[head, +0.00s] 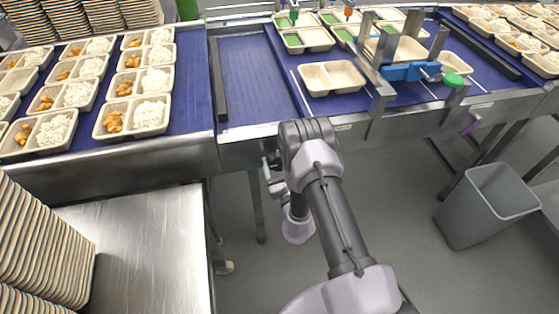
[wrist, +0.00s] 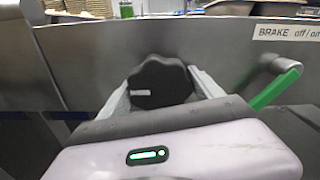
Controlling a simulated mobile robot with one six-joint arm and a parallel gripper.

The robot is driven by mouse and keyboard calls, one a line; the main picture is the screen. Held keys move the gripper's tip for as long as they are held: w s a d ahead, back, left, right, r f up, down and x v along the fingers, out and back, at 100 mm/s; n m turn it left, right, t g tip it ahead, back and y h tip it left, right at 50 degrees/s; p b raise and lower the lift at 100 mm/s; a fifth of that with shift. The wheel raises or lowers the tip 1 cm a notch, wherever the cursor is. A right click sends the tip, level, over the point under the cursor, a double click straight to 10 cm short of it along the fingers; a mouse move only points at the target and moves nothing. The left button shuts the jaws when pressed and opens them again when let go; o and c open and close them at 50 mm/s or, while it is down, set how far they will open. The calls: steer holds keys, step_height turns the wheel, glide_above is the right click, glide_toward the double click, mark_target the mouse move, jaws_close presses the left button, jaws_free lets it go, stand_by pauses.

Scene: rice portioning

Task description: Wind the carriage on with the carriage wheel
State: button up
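The carriage wheel (wrist: 160,82), a black lobed knob with a small pale mark, sits on the steel side panel in the wrist view. The fingers of my gripper (wrist: 160,90) lie on its left and right sides and appear to be shut on it. In the head view my arm hides the wheel, and my gripper is mostly hidden beside the conveyor's front edge. I cannot make out for certain which part is the carriage. An empty two-compartment tray (head: 332,78) sits on the blue belt (head: 256,75), left of a steel frame with a blue block (head: 410,71).
A green brake lever (wrist: 276,88) sits right of the wheel, under a label (wrist: 286,33) reading "BRAKE off/on". Filled trays (head: 133,116) stand on the left belt. A tray stack (head: 38,245) is at lower left. A grey bin (head: 485,205) stands on the floor at right.

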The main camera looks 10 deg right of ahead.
steer(key=shift+o, duration=1.3)
steer(key=s+p, duration=1.2)
steer(key=p, duration=0.4)
steer(key=shift+p, duration=0.3)
